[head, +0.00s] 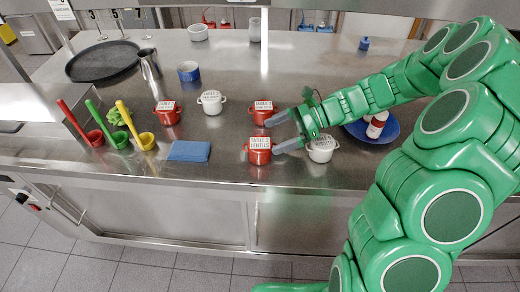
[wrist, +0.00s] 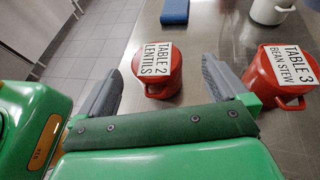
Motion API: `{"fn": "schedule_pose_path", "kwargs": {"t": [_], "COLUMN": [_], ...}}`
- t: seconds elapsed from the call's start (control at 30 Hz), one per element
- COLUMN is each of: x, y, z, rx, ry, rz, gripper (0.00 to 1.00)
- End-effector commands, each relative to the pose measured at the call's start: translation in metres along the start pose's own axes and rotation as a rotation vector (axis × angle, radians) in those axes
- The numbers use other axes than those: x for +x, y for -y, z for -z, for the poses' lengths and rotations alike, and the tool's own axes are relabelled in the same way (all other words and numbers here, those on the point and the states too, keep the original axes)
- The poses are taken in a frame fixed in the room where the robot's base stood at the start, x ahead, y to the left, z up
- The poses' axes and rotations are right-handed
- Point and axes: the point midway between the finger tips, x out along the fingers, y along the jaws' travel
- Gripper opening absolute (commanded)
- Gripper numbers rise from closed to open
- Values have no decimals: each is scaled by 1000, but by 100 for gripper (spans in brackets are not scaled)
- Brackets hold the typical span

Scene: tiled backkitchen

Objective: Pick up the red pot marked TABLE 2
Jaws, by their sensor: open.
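The red pot marked TABLE 2 LENTILS (head: 259,157) stands upright on the steel counter near its front edge, with its white label on top. In the wrist view this pot (wrist: 158,87) shows between my two fingers, beyond the palm. My gripper (head: 281,132) is open and empty, coming from the right with its fingers pointing left. Its fingers (wrist: 159,68) lie either side of the pot in the wrist picture. In the head view, the nearer fingertip is close to the pot's right side; I cannot tell whether it touches.
A red TABLE 3 BEAN STEW pot (wrist: 279,84) stands just behind, near the farther finger. A white pot (head: 321,153) sits to the right, under my gripper. Another red pot (head: 167,117), a white pot (head: 211,107) and a blue cloth (head: 189,151) are left. A blue plate (head: 385,133) holds bottles.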

Motion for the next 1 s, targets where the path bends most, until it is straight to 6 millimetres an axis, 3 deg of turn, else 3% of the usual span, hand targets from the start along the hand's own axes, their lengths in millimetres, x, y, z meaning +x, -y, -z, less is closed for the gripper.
{"fn": "schedule_pose_path", "kwargs": {"t": [0.27, 0.53, 0.8, 0.83, 1.0], "x": [19, 53, 58, 57, 58], "y": [-3, -6, -6, -6, -6], "z": [1, 3, 3, 3, 3], "rx": [1, 0, -1, -1, 0], "ry": [2, 1, -1, -1, -1], "rz": [-2, -2, 1, 1, 1], "gripper": [100, 100, 100, 98, 72]}}
